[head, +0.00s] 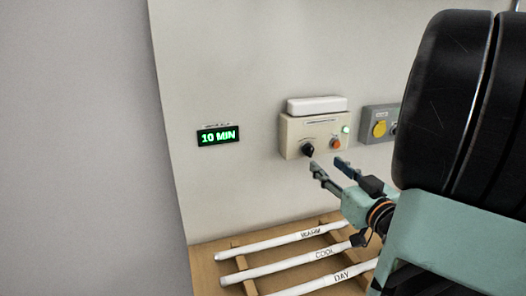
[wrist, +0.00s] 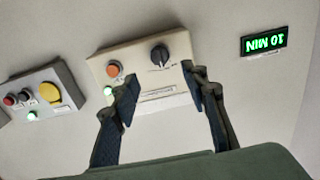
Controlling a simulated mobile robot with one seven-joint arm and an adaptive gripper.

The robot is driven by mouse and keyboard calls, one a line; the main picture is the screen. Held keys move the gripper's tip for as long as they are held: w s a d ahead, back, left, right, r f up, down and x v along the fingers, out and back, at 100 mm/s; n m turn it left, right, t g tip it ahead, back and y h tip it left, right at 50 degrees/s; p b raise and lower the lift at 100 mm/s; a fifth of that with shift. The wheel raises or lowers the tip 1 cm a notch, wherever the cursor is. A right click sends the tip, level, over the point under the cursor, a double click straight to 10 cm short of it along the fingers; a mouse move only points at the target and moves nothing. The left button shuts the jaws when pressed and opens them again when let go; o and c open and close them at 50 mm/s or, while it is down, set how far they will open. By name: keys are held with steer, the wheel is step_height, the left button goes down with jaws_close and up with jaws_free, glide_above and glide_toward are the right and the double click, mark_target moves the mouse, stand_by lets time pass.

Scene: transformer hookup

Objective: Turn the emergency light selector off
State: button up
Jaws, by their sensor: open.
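The emergency light unit is a beige box (head: 296,138) on the wall with a white lamp (head: 316,105) on top. Its black selector knob (head: 307,150) is on the lower left of the front in the head view; the knob also shows in the wrist view (wrist: 159,55), which is upside down. An orange button (head: 335,144) and a lit green indicator (head: 346,129) are to the knob's right in the head view. My gripper (head: 328,164) is open and empty, in front of the box and just below the knob. In the wrist view my fingers (wrist: 160,84) straddle part of the box.
A grey box with a yellow knob (head: 379,129) is on the wall to the right. A display (head: 218,135) reads 10 MIN at left. Below, a wooden rack (head: 239,254) holds white tubes labelled WARM, COOL and DAY. My arm covers the right side.

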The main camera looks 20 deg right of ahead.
mark_target(311, 152)
steer(key=w, duration=0.8)
steer(key=shift+w+d, duration=0.25)
steer(key=shift+w, duration=0.15)
jaws_close()
